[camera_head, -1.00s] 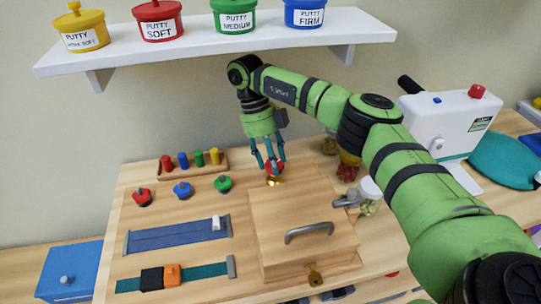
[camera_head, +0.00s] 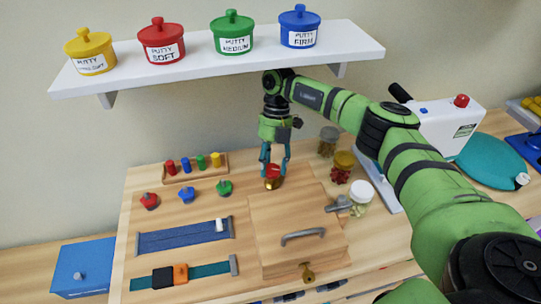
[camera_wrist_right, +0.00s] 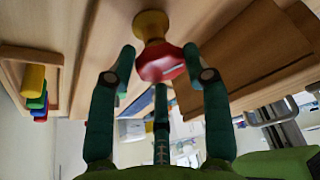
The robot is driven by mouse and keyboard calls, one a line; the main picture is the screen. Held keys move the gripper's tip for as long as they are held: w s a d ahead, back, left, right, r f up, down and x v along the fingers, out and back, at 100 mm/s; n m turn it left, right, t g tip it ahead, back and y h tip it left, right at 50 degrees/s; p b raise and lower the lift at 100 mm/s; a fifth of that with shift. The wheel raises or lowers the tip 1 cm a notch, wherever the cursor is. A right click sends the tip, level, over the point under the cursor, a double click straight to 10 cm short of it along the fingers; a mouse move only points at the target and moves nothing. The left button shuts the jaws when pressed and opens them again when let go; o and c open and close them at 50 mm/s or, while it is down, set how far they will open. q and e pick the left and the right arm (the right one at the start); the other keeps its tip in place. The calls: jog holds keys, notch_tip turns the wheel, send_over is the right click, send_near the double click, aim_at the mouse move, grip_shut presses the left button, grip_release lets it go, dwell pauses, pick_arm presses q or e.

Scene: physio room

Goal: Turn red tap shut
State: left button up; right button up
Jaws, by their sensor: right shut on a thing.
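The red tap (camera_head: 272,171) stands on a brass base at the back edge of the wooden board, beside the wooden door panel with a grey handle. My right gripper (camera_head: 274,166) comes down from above with its teal fingers shut on the red tap's handle. In the right wrist view the red handle (camera_wrist_right: 161,64) lies between the fingertips, with its yellow brass base behind it. How far the handle is turned is hard to tell. My left gripper is not in view.
A peg rack (camera_head: 196,170) and red, blue and green knobs stand left of the tap. Jars (camera_head: 342,167) stand to the right. A white shelf (camera_head: 210,65) with putty pots hangs above, close to my right arm.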

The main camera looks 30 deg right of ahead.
jog(key=m+t+p, duration=0.1)
jog(key=m+p, duration=0.2)
jog(key=m+y+p, duration=0.1)
jog(key=m+p, duration=0.1)
jog(key=p, duration=0.2)
jog(key=m+t+p, duration=0.1)
jog(key=m+p, duration=0.2)
jog(key=p, duration=0.1)
jog(key=shift+s+r+m+t+y, duration=0.25)
jog(key=shift+s+m+t+y, duration=0.05)
jog(key=shift+s+y, duration=0.1)
jog(key=shift+f+m+t+p, duration=0.25)
jog(key=shift+m+t+p, duration=0.15)
jog(key=shift+m+p, duration=0.65)
jog(key=shift+a, duration=0.1)
jog(key=o, duration=1.1)
